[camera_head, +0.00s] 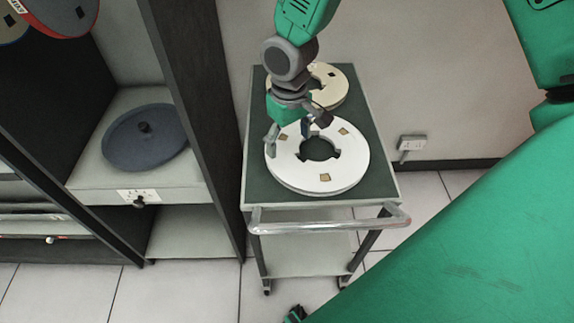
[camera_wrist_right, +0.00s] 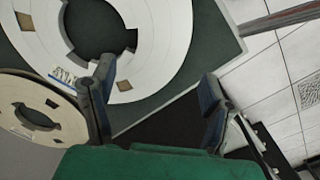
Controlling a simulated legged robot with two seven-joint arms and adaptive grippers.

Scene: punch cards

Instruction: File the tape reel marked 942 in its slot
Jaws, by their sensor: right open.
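A white tape reel (camera_head: 334,172) lies flat on the near part of the cart's dark top. A cream reel (camera_head: 334,86) lies behind it, partly hidden by my right arm. Both reels also show in the wrist view, the white one (camera_wrist_right: 160,55) above and the cream one (camera_wrist_right: 65,118) at lower left. A small label by the white reel's rim is too blurred to read. My right gripper (camera_head: 289,131) is open and empty at the white reel's far left rim. In the wrist view, one finger overlaps the reel and the other lies outside its edge; contact cannot be told.
The cart (camera_head: 384,196) has a metal handle (camera_head: 330,226) at its front. A dark-sided rack (camera_head: 192,110) stands at left, with a dark blue disc (camera_head: 146,137) on its shelf and discs hanging above. My green body covers the lower right. Tiled floor is clear near the cart.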

